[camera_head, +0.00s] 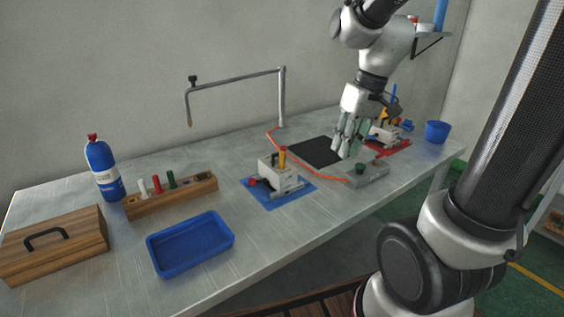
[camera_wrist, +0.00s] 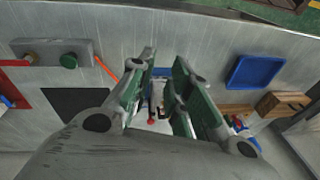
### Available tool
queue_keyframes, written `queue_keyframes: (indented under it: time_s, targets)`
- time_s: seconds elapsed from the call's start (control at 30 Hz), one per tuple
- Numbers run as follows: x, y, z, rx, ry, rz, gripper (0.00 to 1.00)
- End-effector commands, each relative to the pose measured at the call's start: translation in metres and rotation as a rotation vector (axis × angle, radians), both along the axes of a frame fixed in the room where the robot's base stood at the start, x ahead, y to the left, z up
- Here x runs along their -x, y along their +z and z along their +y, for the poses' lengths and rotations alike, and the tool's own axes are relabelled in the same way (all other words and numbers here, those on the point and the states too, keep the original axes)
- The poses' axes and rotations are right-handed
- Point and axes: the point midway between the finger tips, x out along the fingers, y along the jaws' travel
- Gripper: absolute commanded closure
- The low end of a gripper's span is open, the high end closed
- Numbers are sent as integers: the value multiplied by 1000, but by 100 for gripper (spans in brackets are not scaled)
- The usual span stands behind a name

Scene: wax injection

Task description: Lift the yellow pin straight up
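A yellow pin (camera_head: 282,157) stands upright on a small pale fixture (camera_head: 277,178) on a blue mat (camera_head: 262,202) in the head view. My gripper (camera_head: 346,150) hangs over the table to the right of this fixture, apart from it, with fingers pointing down. In the wrist view my gripper (camera_wrist: 164,62) has its fingers spread, with nothing held between them. Part of the fixture, with a red knob (camera_wrist: 150,122), shows in the gap between the fingers. The yellow pin is too small and covered to make out surely there.
A grey block with a green button (camera_head: 360,168) and an orange hose lie near my gripper. A second fixture on a red mat (camera_head: 402,146) is partly behind my arm. A bent metal post (camera_head: 282,95), blue tray (camera_head: 152,252), wooden rack (camera_head: 200,188) and toolbox (camera_head: 75,250) stand leftward.

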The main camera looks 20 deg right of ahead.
Motion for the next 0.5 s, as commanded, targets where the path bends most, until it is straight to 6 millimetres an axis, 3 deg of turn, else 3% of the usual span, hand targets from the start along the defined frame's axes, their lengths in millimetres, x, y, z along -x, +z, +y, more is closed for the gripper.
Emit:
queue_keyframes:
  time_s: [0.1,0.23,0.37,0.5]
  targets:
    - [-55,-19,24,-87,200,-36,81]
    - [-104,-22,49,-146,453,-175,81]
    - [-130,-5,64,-143,670,-338,81]
    - [-135,-2,69,-115,835,-420,81]
